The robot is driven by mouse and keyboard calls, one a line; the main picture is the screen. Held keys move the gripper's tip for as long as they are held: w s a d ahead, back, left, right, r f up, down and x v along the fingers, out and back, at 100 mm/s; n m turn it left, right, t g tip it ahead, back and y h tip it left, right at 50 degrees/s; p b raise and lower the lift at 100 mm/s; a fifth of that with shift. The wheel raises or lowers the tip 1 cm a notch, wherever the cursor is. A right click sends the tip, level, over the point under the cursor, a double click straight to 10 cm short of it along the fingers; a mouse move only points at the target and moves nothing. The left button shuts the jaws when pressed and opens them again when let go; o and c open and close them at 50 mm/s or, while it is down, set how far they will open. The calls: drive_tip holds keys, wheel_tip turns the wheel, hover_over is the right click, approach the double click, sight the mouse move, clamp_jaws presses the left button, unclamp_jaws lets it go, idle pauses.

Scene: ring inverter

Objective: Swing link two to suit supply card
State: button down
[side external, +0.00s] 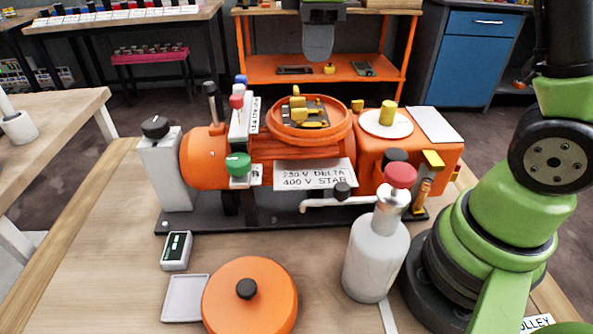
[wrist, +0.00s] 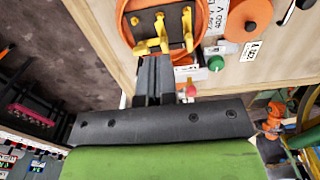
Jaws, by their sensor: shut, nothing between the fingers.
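An open round orange terminal box (side external: 310,124) sits on the orange motor. It holds a dark board (wrist: 165,42) with yellow links (wrist: 160,30) on it. I cannot tell which one is link two. A white plate (side external: 315,175) on the motor front reads 230 V DELTA, 400 V STAR. A white sign (side external: 254,115) stands at the box's left, its text too small to read. My gripper (wrist: 152,62) is shut and empty, its dark fingers pointing towards the near edge of the links. In the side view my gripper (side external: 318,50) hangs behind and above the box.
An orange lid with black knob (side external: 250,295), a grey tray (side external: 185,298) and a small meter (side external: 176,250) lie in front. A red-topped bottle (side external: 376,255) stands front right. A yellow knob (side external: 388,112) stands right.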

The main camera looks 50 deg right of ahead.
wheel_tip(320, 180, down, 7)
drive_tip(key=shift+r, duration=0.1)
drive_tip(key=shift+s, duration=0.1)
idle(0.3)
drive_tip(key=shift+a, duration=0.2)
idle(0.3)
drive_tip(key=shift+a, duration=0.1)
idle(0.5)
drive_tip(key=shift+s, duration=0.15)
drive_tip(key=shift+d, duration=0.2)
drive_tip(key=shift+s+d+r, duration=0.15)
wheel_tip(320, 180, up, 6)
drive_tip(key=shift+f, duration=0.1)
